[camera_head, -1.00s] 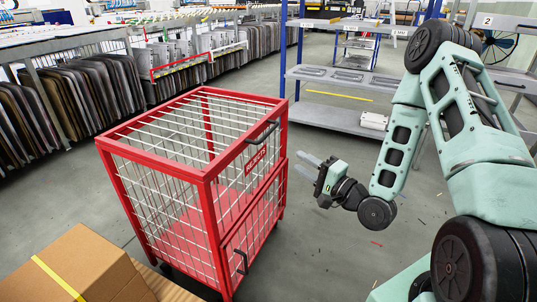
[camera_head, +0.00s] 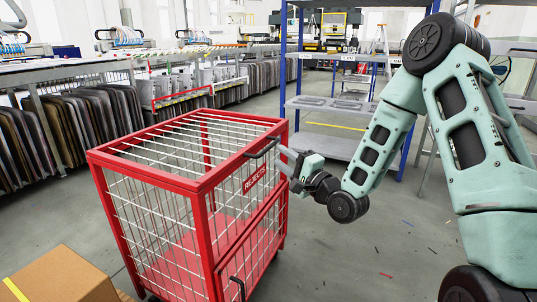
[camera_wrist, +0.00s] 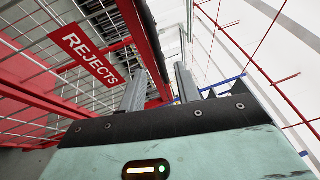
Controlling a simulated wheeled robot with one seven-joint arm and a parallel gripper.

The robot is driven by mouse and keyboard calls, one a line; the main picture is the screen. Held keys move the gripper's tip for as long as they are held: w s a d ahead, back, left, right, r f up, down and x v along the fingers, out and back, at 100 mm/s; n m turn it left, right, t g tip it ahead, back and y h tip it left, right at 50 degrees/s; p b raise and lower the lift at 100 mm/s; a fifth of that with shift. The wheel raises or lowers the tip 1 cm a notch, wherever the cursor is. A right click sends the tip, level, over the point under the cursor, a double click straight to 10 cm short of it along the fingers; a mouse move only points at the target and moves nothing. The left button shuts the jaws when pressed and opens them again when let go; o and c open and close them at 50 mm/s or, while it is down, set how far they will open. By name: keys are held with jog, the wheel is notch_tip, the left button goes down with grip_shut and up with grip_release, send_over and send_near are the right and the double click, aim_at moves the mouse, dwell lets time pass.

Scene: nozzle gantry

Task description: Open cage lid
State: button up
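The red wire cage (camera_head: 205,205), marked REJECTS, stands on the floor with its white-mesh lid (camera_head: 190,142) lying flat on top. A black handle (camera_head: 262,149) is fixed at the lid's right edge. A second black handle (camera_head: 238,287) is on the lower side panel. My gripper (camera_head: 284,160) is just right of the upper handle, fingers pointing at the cage. In the wrist view its two fingers (camera_wrist: 160,88) are apart with nothing seen held between them. The REJECTS sign (camera_wrist: 90,56) and a red frame bar show there. I cannot tell whether the fingers touch the handle.
A cardboard box (camera_head: 62,277) stands at the front left. A blue-framed shelf (camera_head: 345,105) is behind my arm. Racks of dark panels (camera_head: 75,120) line the left and back. Floor right of the cage is open, with small scraps on it.

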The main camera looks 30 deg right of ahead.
aim_at(268, 148)
jog(key=b+x, duration=0.1)
jog(key=x, duration=0.5)
jog(key=shift+w+a, duration=0.1)
jog(key=shift+w, duration=0.15)
jog(key=shift+r, duration=0.1)
grip_shut()
